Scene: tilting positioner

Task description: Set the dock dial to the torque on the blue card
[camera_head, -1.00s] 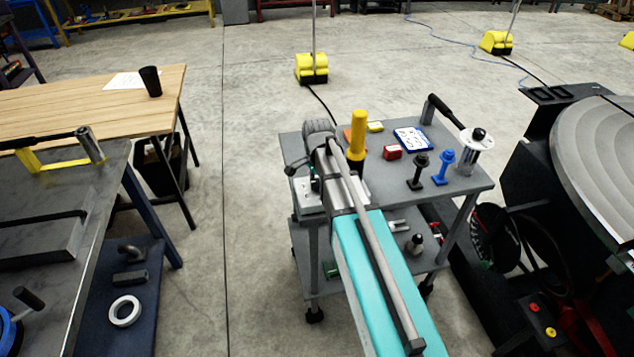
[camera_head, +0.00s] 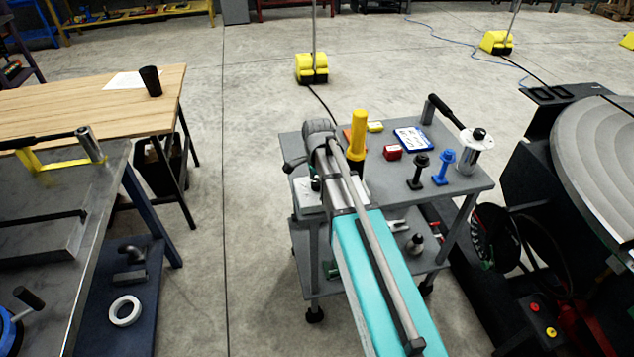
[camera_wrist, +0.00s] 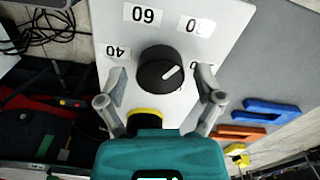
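The dock dial (camera_wrist: 160,70) is a black round knob with a white pointer on a pale plate in the wrist view. The pointer aims right and slightly up in the picture. Upside-down labels surround it: one reads 60 at the top, one 40 at the left; those at the right are partly cut or hidden. My gripper (camera_wrist: 160,82) is open, its fingertips on either side of the knob with gaps visible. In the head view the plate (camera_head: 308,190) is partly hidden by my arm. The blue-edged card (camera_head: 413,139) lies on the cart; its writing is too small to read.
The round positioner table (camera_head: 600,155) stands at the right.

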